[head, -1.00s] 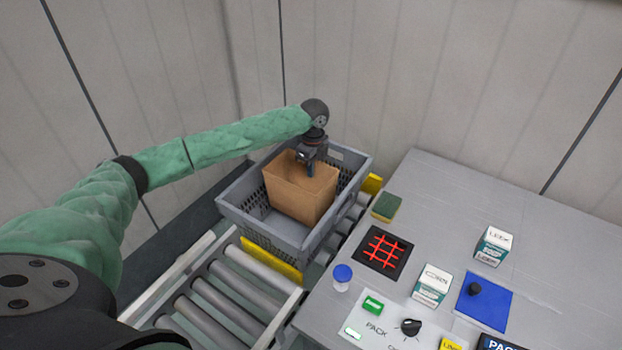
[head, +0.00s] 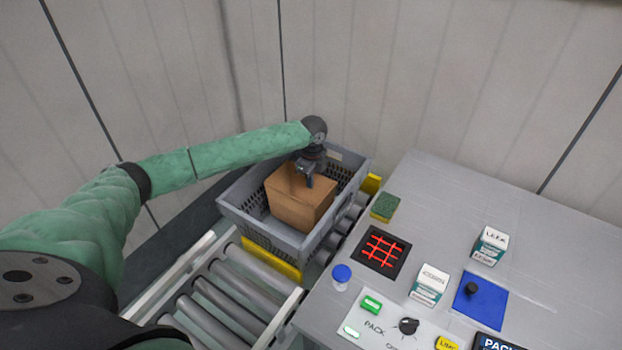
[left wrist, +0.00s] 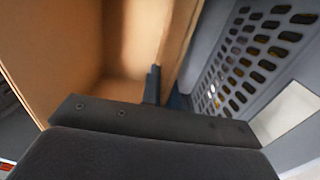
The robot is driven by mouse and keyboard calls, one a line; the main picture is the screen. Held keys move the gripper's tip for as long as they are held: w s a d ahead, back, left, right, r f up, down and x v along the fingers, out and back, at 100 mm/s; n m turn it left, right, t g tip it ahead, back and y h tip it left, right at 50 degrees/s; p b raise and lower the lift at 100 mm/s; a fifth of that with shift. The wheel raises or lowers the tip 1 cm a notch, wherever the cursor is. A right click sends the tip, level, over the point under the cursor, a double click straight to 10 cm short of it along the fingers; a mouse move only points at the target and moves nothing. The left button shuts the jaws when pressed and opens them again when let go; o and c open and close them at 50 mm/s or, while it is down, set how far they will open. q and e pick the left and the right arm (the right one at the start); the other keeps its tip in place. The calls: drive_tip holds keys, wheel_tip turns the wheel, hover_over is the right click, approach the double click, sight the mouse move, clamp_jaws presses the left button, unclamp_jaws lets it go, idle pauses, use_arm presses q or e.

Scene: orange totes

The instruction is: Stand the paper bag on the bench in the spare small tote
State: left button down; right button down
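The brown paper bag (head: 298,208) is upright inside the grey small tote (head: 232,208), open at the top. It looks roughly level, but its base is hidden by the tote wall. My left gripper (head: 308,179) is above the tote, at the bag's far rim. In the left wrist view, one finger of my left gripper (left wrist: 153,86) is inside the bag, against the bag's wall (left wrist: 180,45). The other finger is mostly hidden behind that wall, and the gripper looks shut on it. My right gripper is not in view.
The tote stands on a roller conveyor (head: 215,300) with yellow guides. To the right is a grey bench (head: 540,250) with a sponge (head: 385,206), a blue-lidded jar (head: 341,277), white-and-green boxes (head: 429,285), a red grid (head: 382,247) and a blue mat (head: 482,302). Walls rise behind the tote.

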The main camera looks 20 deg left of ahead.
use_arm(q)
drive_tip(key=shift+f, duration=0.3)
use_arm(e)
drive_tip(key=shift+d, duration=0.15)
use_arm(q)
drive_tip(key=c, duration=1.7)
unclamp_jaws()
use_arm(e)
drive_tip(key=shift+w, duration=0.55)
